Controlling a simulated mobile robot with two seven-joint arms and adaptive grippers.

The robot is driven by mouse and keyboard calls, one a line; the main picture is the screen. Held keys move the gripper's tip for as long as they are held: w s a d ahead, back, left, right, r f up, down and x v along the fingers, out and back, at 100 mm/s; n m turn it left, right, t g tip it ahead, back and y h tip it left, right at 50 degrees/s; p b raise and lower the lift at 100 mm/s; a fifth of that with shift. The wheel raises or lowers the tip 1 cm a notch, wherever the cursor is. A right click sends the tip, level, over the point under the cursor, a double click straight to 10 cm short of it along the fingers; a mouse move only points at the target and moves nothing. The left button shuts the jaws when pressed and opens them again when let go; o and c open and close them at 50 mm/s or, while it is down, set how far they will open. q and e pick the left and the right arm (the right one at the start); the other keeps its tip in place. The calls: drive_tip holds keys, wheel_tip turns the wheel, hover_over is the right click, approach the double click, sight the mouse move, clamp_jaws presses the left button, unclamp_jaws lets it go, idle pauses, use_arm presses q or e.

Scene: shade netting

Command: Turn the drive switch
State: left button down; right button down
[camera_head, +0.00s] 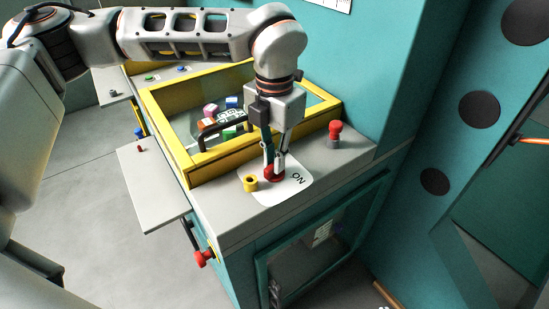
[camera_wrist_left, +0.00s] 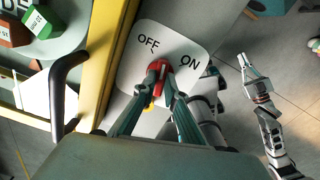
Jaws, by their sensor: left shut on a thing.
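The red drive switch (camera_head: 272,174) stands on a white plate (camera_head: 297,190) on the grey cabinet top. In the left wrist view the plate (camera_wrist_left: 190,38) reads OFF at left and ON at right, and the red knob (camera_wrist_left: 159,66) sits just below and between the words. My left gripper (camera_head: 274,168) points down, its fingers (camera_wrist_left: 160,82) shut on the knob. A yellow peg (camera_head: 250,184) stands beside the switch. In the left wrist view, what looks like my right gripper (camera_wrist_left: 245,66) hangs apart over the floor, too small to read.
A yellow-framed glass lid (camera_head: 190,163) with a black handle (camera_head: 207,134) covers coloured blocks behind the switch. A red knob (camera_head: 335,129) stands at the right. A grey shelf (camera_head: 150,190) and a red-ended lever (camera_head: 202,258) stick out at the left.

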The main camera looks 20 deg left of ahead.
use_arm(q)
drive_tip(key=m, duration=0.6)
drive_tip(key=shift+r+m, duration=0.1)
drive_tip(key=shift+m, duration=0.2)
drive_tip(key=m+p, duration=0.1)
drive_tip(key=m, duration=0.4)
drive_tip(key=shift+w, duration=0.1)
idle(0.3)
drive_tip(key=c, duration=2.1)
unclamp_jaws()
wheel_tip(320, 180, up, 12)
